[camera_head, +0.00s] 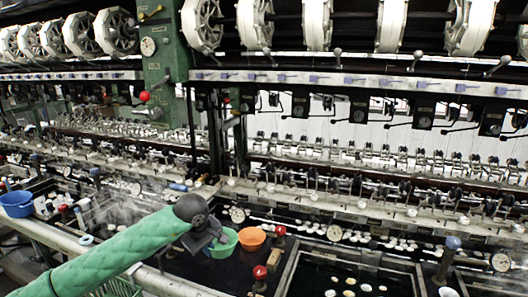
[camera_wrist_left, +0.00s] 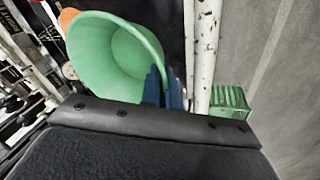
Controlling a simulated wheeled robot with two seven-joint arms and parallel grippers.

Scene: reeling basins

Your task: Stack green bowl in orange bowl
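The green bowl (camera_head: 226,243) is at my left gripper (camera_head: 212,246), just left of the orange bowl (camera_head: 251,238). In the left wrist view the green bowl (camera_wrist_left: 112,55) looks large and tilted. The blue fingers of my left gripper (camera_wrist_left: 164,88) are close together at its right wall, one on the inner side and one on the outer, shut on the rim. Only a small edge of the orange bowl (camera_wrist_left: 68,17) shows behind the green one. I cannot tell whether the green bowl is clear of the surface. My right gripper is not in view.
A blue bowl (camera_head: 17,204) stands at the far left. A red-topped knob (camera_head: 260,272) stands in front of the bowls, another (camera_head: 280,231) just right of the orange bowl. A dark basin (camera_head: 350,278) lies to the right. A green basket (camera_wrist_left: 230,102) shows in the wrist view.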

